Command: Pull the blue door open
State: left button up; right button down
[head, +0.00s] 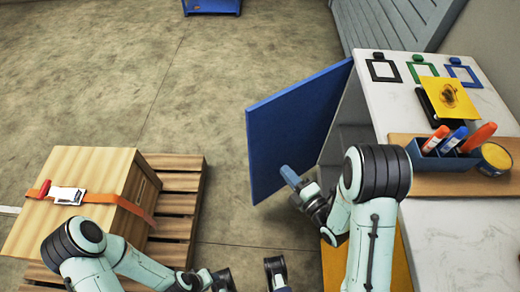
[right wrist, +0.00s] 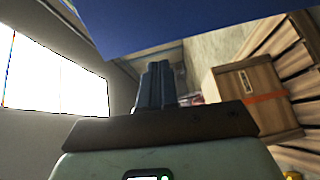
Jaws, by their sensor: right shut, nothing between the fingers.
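The blue door (head: 292,130) stands swung out from the side of the white-topped cabinet (head: 385,105), with a grey gap between them. The door also fills the top of the right wrist view (right wrist: 200,22). My right gripper (head: 288,176) is at the door's lower near end, on the cabinet side. Its fingers (right wrist: 155,85) are together and empty, below the blue panel in the wrist view. I cannot tell whether they touch the door.
A strapped wooden crate (head: 85,190) sits on a pallet (head: 180,200) at left. The counter holds a marker holder (head: 445,160), a yellow tin (head: 494,157) and a yellow card (head: 448,97). A blue bin (head: 212,5) stands far back. Floor left of the door is clear.

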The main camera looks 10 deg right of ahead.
jog(key=n, duration=0.1)
send_near(255, 134)
jog(key=shift+t+y, duration=0.3)
jog(key=shift+y, duration=0.1)
jog(key=x, duration=0.4)
jog(key=f+x, duration=0.1)
jog(key=x, duration=0.1)
jog(key=shift+d, duration=0.15)
pick_arm(q)
jog(key=shift+w+f, duration=0.2)
jog(key=shift+f, duration=0.3)
pick_arm(e)
jog(key=shift+w, duration=0.45)
